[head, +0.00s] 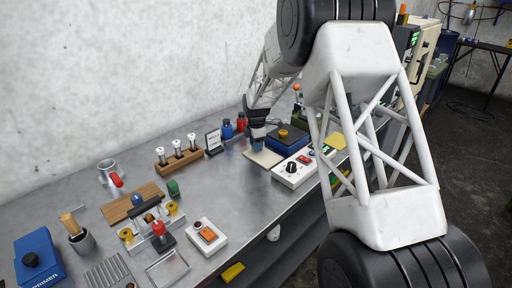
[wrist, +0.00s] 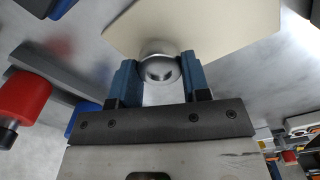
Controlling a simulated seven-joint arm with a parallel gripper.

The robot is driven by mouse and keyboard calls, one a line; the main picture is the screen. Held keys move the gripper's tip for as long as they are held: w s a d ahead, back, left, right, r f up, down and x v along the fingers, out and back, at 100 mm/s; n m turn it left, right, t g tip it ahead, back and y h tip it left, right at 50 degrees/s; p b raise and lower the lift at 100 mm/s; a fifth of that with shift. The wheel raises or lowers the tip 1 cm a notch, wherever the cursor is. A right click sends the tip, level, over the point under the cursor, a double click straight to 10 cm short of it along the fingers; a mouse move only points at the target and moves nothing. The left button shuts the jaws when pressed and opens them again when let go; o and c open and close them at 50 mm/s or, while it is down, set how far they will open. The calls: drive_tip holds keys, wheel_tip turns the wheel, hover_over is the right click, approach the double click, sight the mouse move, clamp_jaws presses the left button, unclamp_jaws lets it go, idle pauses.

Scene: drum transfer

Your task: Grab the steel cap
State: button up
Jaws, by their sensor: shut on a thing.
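The steel cap (wrist: 159,66) is a round silver piece between the two blue fingers of my gripper (wrist: 160,74) in the wrist view. My gripper is shut on it, one finger on each side. A beige pad (wrist: 225,30) lies beyond the cap in that view; I cannot tell whether the cap touches it. In the head view my gripper (head: 257,140) points down at the beige pad (head: 262,158), and the cap cannot be made out there.
A blue box (head: 287,139) and a white control box with a black knob (head: 289,173) stand right of the gripper. Blue and red bottles (head: 228,130) and a small sign (head: 213,141) stand to its left.

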wheel_tip(320, 180, up, 2)
drive_tip(key=shift+r, duration=0.2)
drive_tip(key=s+d, duration=0.1)
drive_tip(key=s, duration=0.4)
drive_tip(key=s+d+r, duration=0.1)
drive_tip(key=s, duration=0.4)
drive_tip(key=s+d, duration=0.1)
drive_tip(key=s, duration=0.4)
drive_tip(key=shift+s+d+r, duration=0.1)
drive_tip(key=shift+s+r, duration=0.1)
drive_tip(key=shift+s, duration=0.15)
